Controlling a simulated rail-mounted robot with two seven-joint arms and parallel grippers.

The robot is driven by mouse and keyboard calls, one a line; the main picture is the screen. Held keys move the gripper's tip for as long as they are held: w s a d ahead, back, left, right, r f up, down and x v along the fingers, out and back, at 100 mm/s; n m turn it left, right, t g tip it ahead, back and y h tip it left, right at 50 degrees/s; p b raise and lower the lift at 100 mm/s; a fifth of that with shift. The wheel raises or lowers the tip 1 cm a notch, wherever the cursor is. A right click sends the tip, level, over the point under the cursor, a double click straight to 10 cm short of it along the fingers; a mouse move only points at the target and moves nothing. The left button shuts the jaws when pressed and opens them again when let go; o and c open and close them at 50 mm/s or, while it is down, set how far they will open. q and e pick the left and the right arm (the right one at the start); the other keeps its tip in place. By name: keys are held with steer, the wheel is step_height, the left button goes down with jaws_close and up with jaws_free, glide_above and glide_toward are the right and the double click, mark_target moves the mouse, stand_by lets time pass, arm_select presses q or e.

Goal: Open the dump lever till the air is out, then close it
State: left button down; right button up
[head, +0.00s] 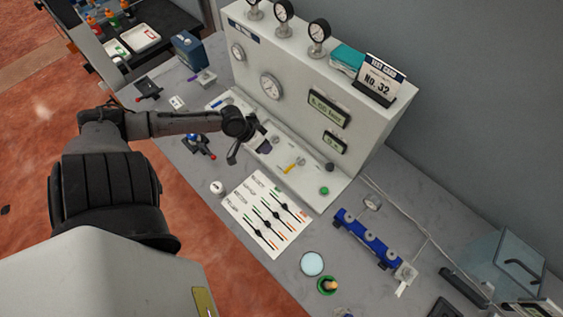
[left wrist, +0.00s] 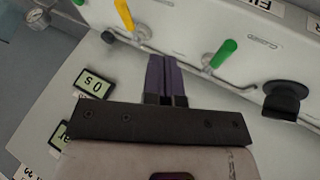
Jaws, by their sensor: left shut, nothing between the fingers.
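The grey-white control panel (head: 300,112) stands at the back of the bench. A yellow lever (head: 292,167) sticks out of its lower ledge; it also shows in the left wrist view (left wrist: 124,14). A green lever (left wrist: 225,52) shows there too, with no readable label saying which is the dump lever. My left gripper (head: 263,147) is over the ledge; in the wrist view its dark fingers (left wrist: 160,76) are shut and empty, between the yellow and green levers and apart from both. My right gripper is not in view.
A digital readout (head: 328,108) and a smaller one (head: 334,142) sit on the panel face. A black knob (left wrist: 285,99) is beside the green lever. A printed sheet (head: 264,216) and a blue manifold (head: 367,238) lie on the bench.

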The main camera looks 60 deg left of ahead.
mark_target(293, 165)
arm_select(q)
steer(key=x, duration=0.4)
steer(key=shift+w+d+f, duration=0.1)
steer(key=shift+w+f, duration=0.1)
steer(key=shift+f, duration=0.05)
steer(key=d, duration=0.1)
steer(key=w+d+p, duration=0.1)
steer(key=shift+d+f, duration=0.35)
steer(key=shift+w+d+f, duration=0.15)
steer(key=shift+d+f, duration=0.1)
steer(key=shift+d, duration=0.35)
